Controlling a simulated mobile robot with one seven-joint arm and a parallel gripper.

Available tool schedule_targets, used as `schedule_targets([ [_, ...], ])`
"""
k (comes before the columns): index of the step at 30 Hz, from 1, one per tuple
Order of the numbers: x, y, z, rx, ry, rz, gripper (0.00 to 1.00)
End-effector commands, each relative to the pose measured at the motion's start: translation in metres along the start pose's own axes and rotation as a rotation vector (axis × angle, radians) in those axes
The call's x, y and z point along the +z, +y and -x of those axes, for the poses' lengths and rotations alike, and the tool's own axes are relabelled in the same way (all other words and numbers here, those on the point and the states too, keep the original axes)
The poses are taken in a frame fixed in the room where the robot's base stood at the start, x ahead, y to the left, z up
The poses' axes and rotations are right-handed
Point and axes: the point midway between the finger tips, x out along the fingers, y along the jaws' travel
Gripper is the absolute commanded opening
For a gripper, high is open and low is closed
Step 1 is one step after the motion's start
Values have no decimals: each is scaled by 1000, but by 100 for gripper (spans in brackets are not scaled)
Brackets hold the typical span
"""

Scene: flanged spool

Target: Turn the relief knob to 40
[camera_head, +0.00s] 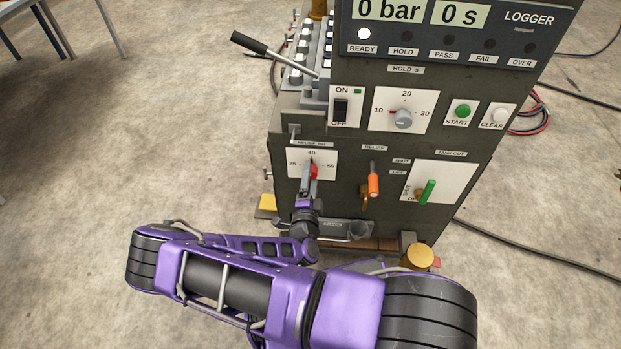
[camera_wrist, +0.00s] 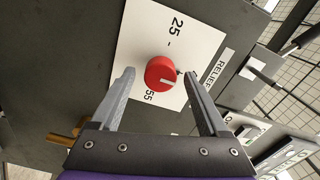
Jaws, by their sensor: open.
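The red relief knob (camera_head: 313,171) sits on a white dial plate (camera_head: 331,173) marked 25, 40 and 55, low on the front of the dark machine. In the wrist view the knob (camera_wrist: 158,68) shows a white line pointing right, toward the side between the 25 and the 55; the 40 is not readable there. My gripper (camera_head: 308,180) is at the dial, partly covering the knob in the head view. In the wrist view my open gripper (camera_wrist: 158,76) has one finger on each side of the knob, with visible gaps; no contact shows.
Right of the dial are an orange-handled lever (camera_head: 374,180) and a green lever (camera_head: 428,191). Above are a hold-time knob (camera_head: 403,117), an on/off switch (camera_head: 341,110) and a green start button (camera_head: 463,111). A black-handled lever (camera_head: 250,42) sticks out at upper left.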

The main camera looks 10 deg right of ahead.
Motion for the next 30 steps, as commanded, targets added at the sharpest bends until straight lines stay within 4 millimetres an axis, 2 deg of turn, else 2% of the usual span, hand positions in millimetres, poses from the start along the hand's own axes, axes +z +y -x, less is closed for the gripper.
schedule_targets([
  [5,1,0,5,0,-1,-1,78],
  [8,1,0,18,1,-2,0,78],
  [21,1,0,122,1,-4,1,78],
  [27,1,0,158,0,-2,0,78],
  [30,0,0,168,0,0,0,78],
])
